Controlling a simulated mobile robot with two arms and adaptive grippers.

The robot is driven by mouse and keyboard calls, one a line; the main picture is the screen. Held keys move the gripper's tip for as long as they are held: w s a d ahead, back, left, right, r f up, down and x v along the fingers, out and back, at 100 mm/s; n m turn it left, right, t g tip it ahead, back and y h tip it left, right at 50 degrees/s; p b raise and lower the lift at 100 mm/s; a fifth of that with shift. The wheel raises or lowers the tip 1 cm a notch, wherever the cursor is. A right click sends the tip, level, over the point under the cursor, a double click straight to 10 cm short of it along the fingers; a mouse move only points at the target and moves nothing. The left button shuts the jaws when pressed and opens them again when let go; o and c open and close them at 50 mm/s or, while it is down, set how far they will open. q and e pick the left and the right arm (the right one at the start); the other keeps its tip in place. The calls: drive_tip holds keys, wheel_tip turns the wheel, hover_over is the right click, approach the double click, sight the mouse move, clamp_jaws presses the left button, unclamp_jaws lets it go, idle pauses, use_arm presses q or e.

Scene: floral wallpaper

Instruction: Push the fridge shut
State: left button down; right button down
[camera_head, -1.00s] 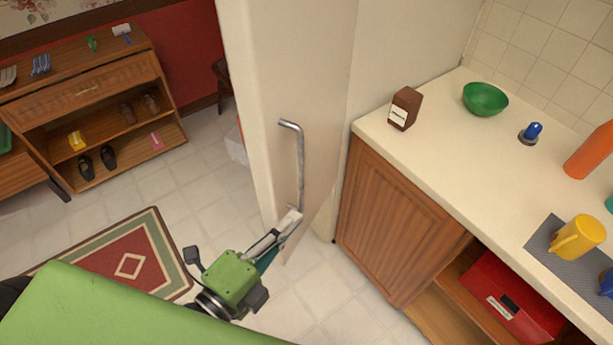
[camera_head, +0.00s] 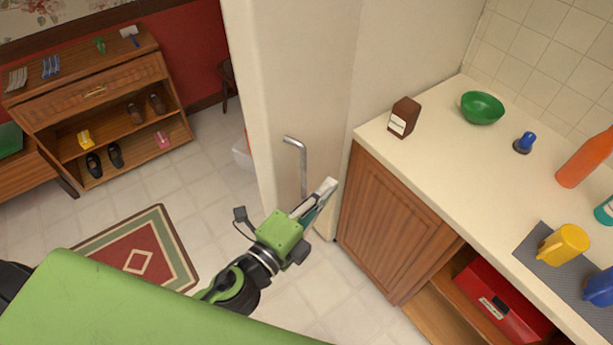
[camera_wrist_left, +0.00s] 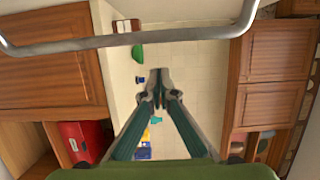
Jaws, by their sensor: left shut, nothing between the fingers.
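The tall cream fridge (camera_head: 315,85) stands in the middle of the head view, left of the counter. Its grey bar handle (camera_head: 301,165) is on the face beside my arm, and the bar also crosses the top of the left wrist view (camera_wrist_left: 185,36). My left gripper (camera_head: 328,188) is shut and empty, with its tips just right of the handle's lower part and in front of the fridge face. In the left wrist view its fingers (camera_wrist_left: 159,76) meet below the bar. I cannot tell whether the tips touch the fridge or whether a door gap remains. My right gripper is out of view.
A wooden cabinet (camera_head: 395,225) with a cream counter (camera_head: 445,150) stands close on the right. Tiled floor is free at left, around a red rug (camera_head: 140,258).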

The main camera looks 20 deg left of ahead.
sight(305, 187)
use_arm(q)
drive_tip(key=shift+s+a, duration=0.1)
drive_tip(key=shift+a, duration=1.9)
drive_tip(key=shift+a+f, duration=0.1)
